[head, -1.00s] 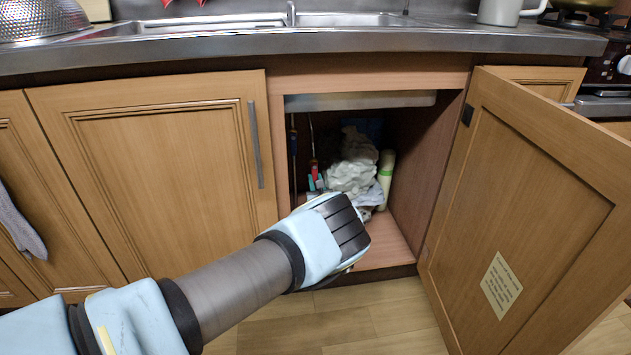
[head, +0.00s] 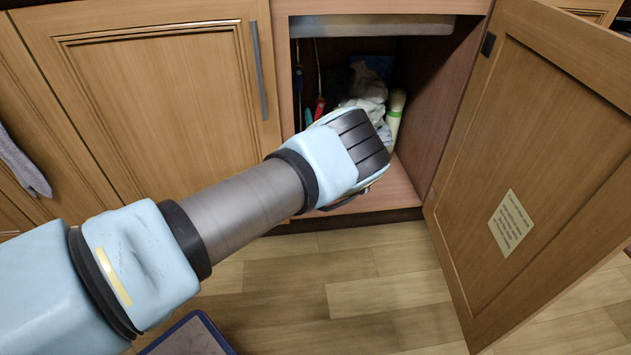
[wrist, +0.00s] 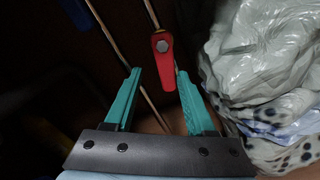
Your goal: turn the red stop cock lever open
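The red stop cock lever (wrist: 163,62) hangs on a thin pipe inside the open cabinet, with a grey hexagonal nut on its face. In the wrist view it points down the picture, and its lower end shows between the two teal fingers. My gripper (wrist: 159,73) is open, with a gap on both sides of the lever. I cannot tell whether the fingertips reach as deep as the lever. In the head view a small part of the red lever (head: 319,108) shows above my gripper's wrist housing, which hides most of the fingers.
A blue lever (wrist: 74,13) is on another pipe at the left. Crumpled white plastic bags (wrist: 262,60) lie close to the right finger. A pale green-capped bottle (head: 396,110) stands at the right. The open cabinet door (head: 545,150) bounds the right side.

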